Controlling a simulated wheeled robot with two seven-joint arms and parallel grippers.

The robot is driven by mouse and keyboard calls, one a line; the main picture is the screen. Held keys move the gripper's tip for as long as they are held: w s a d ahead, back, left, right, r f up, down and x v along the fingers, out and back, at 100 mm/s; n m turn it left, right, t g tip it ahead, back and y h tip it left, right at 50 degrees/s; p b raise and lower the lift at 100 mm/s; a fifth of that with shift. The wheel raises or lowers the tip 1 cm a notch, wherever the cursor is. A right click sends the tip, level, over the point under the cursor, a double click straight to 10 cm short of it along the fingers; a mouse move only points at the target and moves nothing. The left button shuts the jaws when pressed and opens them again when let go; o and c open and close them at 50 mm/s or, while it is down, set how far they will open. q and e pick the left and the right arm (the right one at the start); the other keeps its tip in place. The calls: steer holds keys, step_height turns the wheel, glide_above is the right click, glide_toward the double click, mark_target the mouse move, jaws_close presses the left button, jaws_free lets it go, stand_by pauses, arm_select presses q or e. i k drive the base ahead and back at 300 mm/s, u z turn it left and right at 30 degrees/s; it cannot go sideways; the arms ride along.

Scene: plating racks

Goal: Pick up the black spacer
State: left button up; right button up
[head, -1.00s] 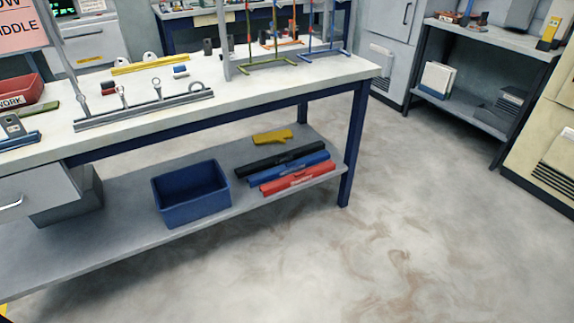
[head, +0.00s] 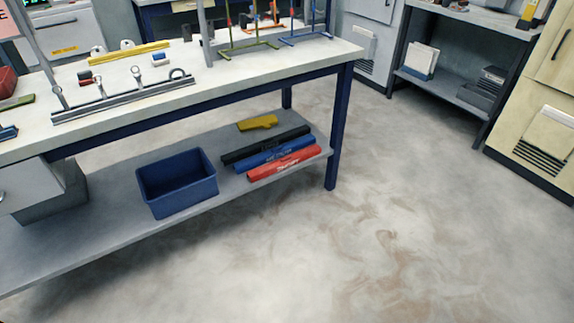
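A long black bar (head: 265,145) lies on the lower shelf of the workbench, behind a blue bar (head: 273,155) and a red bar (head: 284,164). It is the likeliest black spacer in view, but its label cannot be read. A small dark upright block (head: 187,33) stands on the bench top; I cannot tell what it is. Neither of my grippers is in view.
A blue bin (head: 177,190) stands left of the bars on the lower shelf (head: 110,225). A yellow glove-like item (head: 257,123) lies behind them. The white bench top (head: 225,80) overhangs the shelf. A blue bench leg (head: 339,130) stands to the right. Open floor (head: 400,220) lies right.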

mark_target(235, 156)
steer(key=z, duration=4.85)
steer(key=k, duration=0.45)
steer(key=u, duration=2.75)
steer(key=i, duration=1.25)
steer(key=u, duration=0.95)
